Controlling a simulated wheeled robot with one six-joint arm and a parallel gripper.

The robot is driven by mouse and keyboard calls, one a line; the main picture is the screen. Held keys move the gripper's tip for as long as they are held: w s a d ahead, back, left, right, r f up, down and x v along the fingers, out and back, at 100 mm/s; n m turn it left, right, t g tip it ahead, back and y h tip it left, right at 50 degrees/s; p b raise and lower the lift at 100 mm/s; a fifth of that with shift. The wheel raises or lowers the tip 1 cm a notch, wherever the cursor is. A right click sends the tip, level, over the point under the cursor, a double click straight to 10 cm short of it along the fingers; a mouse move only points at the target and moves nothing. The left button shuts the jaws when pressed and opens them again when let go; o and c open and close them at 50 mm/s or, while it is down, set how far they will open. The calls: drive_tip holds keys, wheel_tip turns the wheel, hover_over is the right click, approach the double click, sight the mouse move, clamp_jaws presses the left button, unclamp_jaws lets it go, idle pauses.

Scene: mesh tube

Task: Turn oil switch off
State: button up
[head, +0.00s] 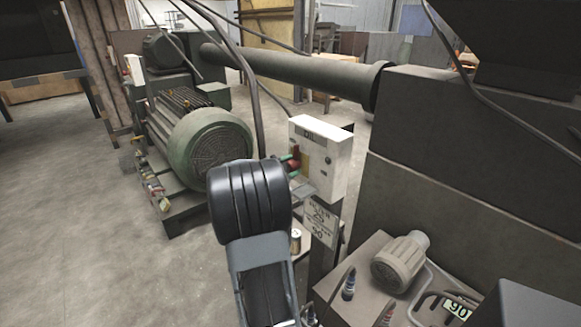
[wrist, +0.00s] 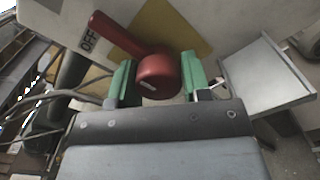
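The oil switch is a red rotary handle with a round hub (wrist: 157,74) and a lever, on a white box (head: 328,160) in the middle of the head view. In the wrist view its lever points up and left, with its tip beside the OFF label (wrist: 87,41). A yellow plate (wrist: 185,28) lies behind it. My gripper (wrist: 158,82) is at the switch, its green fingertips apart on either side of the hub. I cannot tell whether they touch it. In the head view my gripper (head: 291,165) is partly hidden behind my wrist.
A grey panel (wrist: 265,75) juts out right of the switch in the wrist view. A green motor (head: 205,140) stands to the left, with a large pipe (head: 290,72) behind. Grey machine blocks (head: 450,150) fill the right. Floor is open at far left.

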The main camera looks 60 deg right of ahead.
drive_tip(key=o, duration=0.4)
drive_tip(key=v, duration=1.3)
drive_tip(key=shift+a, duration=0.4)
drive_tip(key=shift+w, duration=0.1)
